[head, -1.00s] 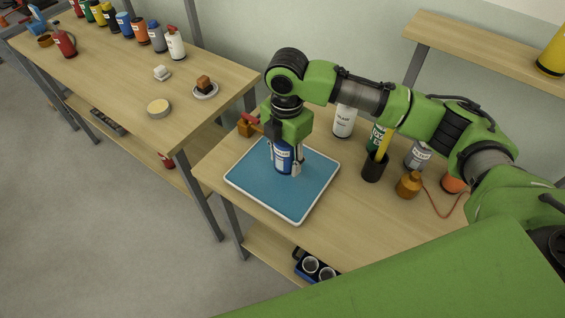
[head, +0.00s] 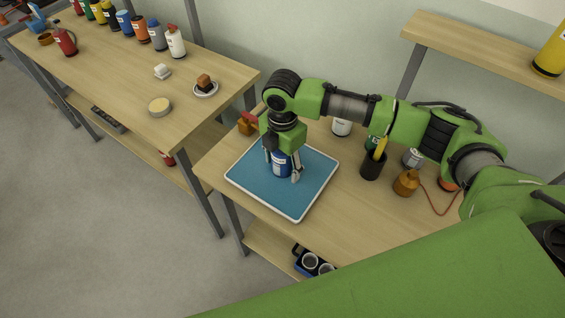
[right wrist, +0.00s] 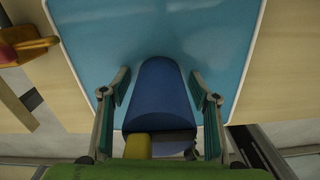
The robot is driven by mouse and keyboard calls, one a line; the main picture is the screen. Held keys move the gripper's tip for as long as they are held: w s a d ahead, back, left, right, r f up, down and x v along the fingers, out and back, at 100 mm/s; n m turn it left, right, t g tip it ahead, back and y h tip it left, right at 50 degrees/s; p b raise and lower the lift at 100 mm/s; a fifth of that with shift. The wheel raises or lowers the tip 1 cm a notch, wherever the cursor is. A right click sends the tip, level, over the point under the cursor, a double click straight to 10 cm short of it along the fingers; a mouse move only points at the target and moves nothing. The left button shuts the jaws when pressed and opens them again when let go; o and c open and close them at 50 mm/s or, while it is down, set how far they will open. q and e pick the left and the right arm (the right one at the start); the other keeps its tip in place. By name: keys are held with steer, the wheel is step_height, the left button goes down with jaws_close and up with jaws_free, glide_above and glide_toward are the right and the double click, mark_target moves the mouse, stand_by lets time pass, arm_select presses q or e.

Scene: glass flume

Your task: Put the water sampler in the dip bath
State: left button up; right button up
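My right gripper (head: 283,166) points down over a shallow blue tray (head: 297,205) with a white rim. A blue bottle (head: 281,163) with a pale label stands on the tray between its fingers. In the right wrist view the fingers (right wrist: 160,95) are spread, with a gap on each side of the blue bottle (right wrist: 163,95). I cannot tell for sure which thing is the dip bath. My left gripper is not in view.
A black cup (head: 372,166) holding something yellow stands beside the brown bottle. White, green and grey containers stand behind, partly hidden by my arm. A second table (head: 120,75) at left bears a row of bottles. A wall shelf (head: 480,45) is at upper right.

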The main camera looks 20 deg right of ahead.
steer(key=shift+r, duration=0.1)
step_height(320, 180, up, 12)
steer(key=shift+r+b, duration=0.1)
steer(key=shift+b, duration=0.9)
